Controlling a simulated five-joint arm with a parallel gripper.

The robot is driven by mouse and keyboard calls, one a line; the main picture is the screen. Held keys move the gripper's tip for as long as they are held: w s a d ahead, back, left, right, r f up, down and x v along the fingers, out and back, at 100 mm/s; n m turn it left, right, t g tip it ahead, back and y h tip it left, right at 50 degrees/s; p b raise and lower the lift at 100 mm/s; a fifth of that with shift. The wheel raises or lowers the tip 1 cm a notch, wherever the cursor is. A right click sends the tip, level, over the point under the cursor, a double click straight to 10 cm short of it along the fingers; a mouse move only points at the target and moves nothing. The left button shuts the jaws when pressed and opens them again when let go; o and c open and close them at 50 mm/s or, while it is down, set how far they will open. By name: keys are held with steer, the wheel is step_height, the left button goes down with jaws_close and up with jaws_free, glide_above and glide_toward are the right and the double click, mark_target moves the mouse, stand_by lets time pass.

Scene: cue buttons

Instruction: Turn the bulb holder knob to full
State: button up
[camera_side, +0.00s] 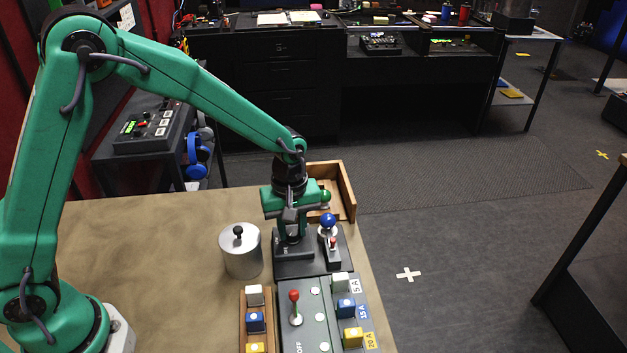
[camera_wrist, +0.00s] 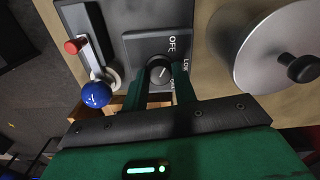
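The dark bulb holder box (camera_side: 297,266) stands on the table in the side view, below my gripper (camera_side: 293,236). In the wrist view its black round knob (camera_wrist: 159,71) has a white pointer line slanting up and right, toward the OFF and LOW marks; a further mark is partly hidden by a finger. My gripper's green fingers (camera_wrist: 160,82) lie on either side of the knob, with no clear gap between them and it. A blue ball-shaped bulb or tip (camera_wrist: 97,94) stands beside the box, also seen in the side view (camera_side: 328,220).
A silver lidded canister (camera_side: 242,255) stands close by. A red-topped lever (camera_side: 295,305) sits on a grey panel (camera_side: 315,335) in front, with several coloured buttons around it. A wooden tray (camera_side: 347,190) is behind. The table's left part is clear.

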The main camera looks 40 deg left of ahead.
steer(key=c, duration=0.4)
steer(key=shift+m, duration=0.5)
steer(key=m, duration=1)
steer(key=shift+m, duration=0.3)
steer(key=m, duration=0.6)
steer(key=shift+r, duration=0.1)
steer(key=m, duration=0.6)
steer(key=shift+m, duration=0.4)
